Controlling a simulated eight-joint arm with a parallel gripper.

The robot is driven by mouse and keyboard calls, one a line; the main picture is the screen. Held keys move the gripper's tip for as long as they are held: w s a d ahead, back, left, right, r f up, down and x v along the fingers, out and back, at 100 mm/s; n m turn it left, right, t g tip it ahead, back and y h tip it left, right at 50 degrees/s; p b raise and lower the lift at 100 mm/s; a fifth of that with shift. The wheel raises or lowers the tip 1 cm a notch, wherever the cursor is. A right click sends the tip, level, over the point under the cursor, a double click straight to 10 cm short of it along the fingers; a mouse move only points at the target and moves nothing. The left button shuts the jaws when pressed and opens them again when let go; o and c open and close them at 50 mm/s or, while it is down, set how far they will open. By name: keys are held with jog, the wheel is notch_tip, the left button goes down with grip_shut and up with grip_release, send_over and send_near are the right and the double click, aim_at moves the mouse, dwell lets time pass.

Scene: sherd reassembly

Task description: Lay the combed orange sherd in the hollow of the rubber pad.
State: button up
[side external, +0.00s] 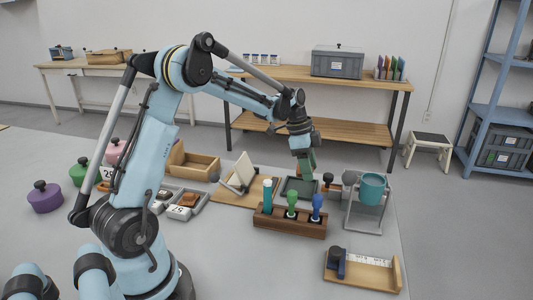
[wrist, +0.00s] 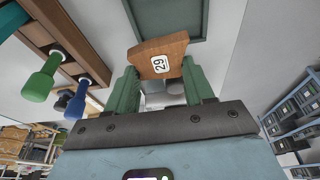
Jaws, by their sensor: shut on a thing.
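My gripper (wrist: 160,72) is shut on an orange-brown sherd (wrist: 172,47) with a white label reading 29. The sherd sits between the green fingertips; I cannot make out combing on the face shown. The rubber pad (wrist: 200,37), a dark grey-green slab with a raised rim, lies beyond the sherd in the wrist view. In the side view my gripper (side external: 306,165) points down at the back right part of the pad (side external: 284,190).
A wooden rack (side external: 267,222) with blue and green-handled tools stands in front of the pad. A teal cup (side external: 373,188) on a stand is to its right. Another brown sherd (side external: 188,199) lies in a tray marked 67.

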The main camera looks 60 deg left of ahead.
aim_at(304, 189)
jog(key=shift+w+a+f, duration=0.2)
jog(key=shift+a+f, duration=0.35)
jog(key=shift+a, duration=0.35)
jog(key=shift+a+f, duration=0.1)
jog(key=shift+f, duration=1.95)
jog(key=shift+f, duration=0.1)
jog(key=o, duration=1.1)
